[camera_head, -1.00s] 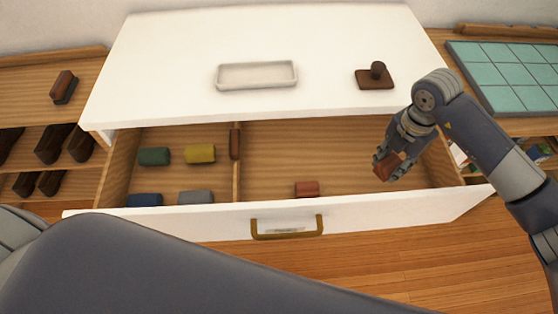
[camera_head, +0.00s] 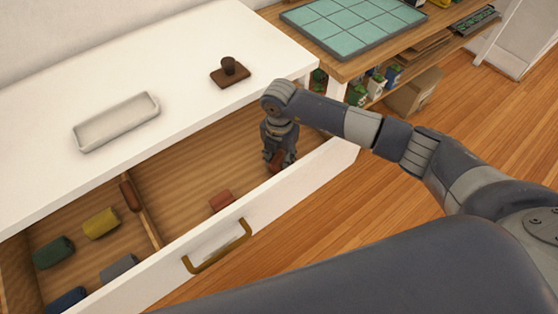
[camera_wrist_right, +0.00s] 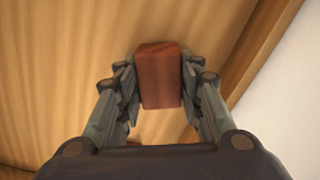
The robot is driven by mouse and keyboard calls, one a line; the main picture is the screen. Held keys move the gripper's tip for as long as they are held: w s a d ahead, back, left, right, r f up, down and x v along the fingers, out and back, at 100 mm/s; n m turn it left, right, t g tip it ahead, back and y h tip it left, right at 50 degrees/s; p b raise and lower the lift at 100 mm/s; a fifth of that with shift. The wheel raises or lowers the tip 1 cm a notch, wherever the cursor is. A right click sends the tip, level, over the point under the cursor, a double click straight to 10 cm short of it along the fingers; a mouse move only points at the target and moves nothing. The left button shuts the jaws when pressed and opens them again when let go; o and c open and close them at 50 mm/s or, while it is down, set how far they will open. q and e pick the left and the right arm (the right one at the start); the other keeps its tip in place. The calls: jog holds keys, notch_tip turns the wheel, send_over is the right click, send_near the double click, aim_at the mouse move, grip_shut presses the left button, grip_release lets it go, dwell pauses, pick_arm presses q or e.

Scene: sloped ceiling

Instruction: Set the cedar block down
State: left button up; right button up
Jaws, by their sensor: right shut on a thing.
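My right gripper (camera_head: 278,160) points down into the right compartment of the open drawer (camera_head: 190,160), near its right end. It is shut on a reddish-brown cedar block (camera_head: 276,158). In the right wrist view the block (camera_wrist_right: 160,78) sits between the fingers (camera_wrist_right: 160,92), over the wooden drawer floor. I cannot tell whether the block touches the floor. A similar reddish block (camera_head: 222,201) lies in the same compartment, to the left and near the front wall. My left gripper is not in view.
A divider (camera_head: 148,222) with a dark brown piece (camera_head: 130,196) separates the left compartment, which holds green (camera_head: 54,252), yellow (camera_head: 101,223), grey (camera_head: 118,268) and blue (camera_head: 66,300) rolls. The white top holds a tray (camera_head: 117,122) and a brown knobbed piece (camera_head: 230,72). Floor is free between the two blocks.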

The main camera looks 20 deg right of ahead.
aim_at(280, 159)
jog(key=shift+f, duration=0.85)
jog(key=shift+f, duration=0.1)
jog(key=o, duration=1)
jog(key=shift+c, duration=0.2)
jog(key=shift+r, duration=0.3)
notch_tip(280, 159, up, 12)
jog(key=b, duration=0.1)
jog(key=shift+f, duration=0.15)
